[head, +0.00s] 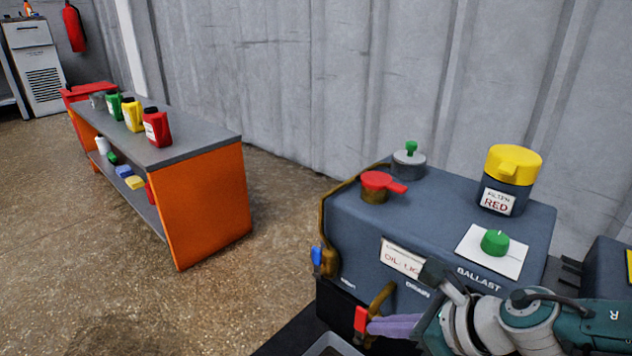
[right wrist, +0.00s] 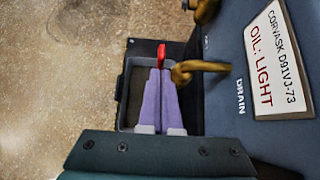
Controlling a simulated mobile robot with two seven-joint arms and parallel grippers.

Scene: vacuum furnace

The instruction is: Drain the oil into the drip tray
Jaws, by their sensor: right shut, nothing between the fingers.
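The dark blue-grey pump (head: 440,225) carries an oil label (head: 403,258). On its front, under the word DRAIN, a brass drain spout (head: 383,297) has a red lever (head: 361,319); the lever also shows in the right wrist view (right wrist: 161,53). My right gripper (head: 373,326) has its purple fingers shut and empty, with the tips right at the red lever; I cannot tell whether they touch it. The drip tray (head: 325,343) sits below the drain, partly cut off; the right wrist view shows its left rim (right wrist: 125,90) beside the fingers. No oil flow shows. My left gripper is out of view.
The pump top has a red cap (head: 380,182), a yellow-capped filter (head: 514,165) and a green ballast knob (head: 495,242). A blue-handled valve (head: 317,257) is at its left corner. An orange workbench (head: 205,200) with several bottles stands left; floor between is clear.

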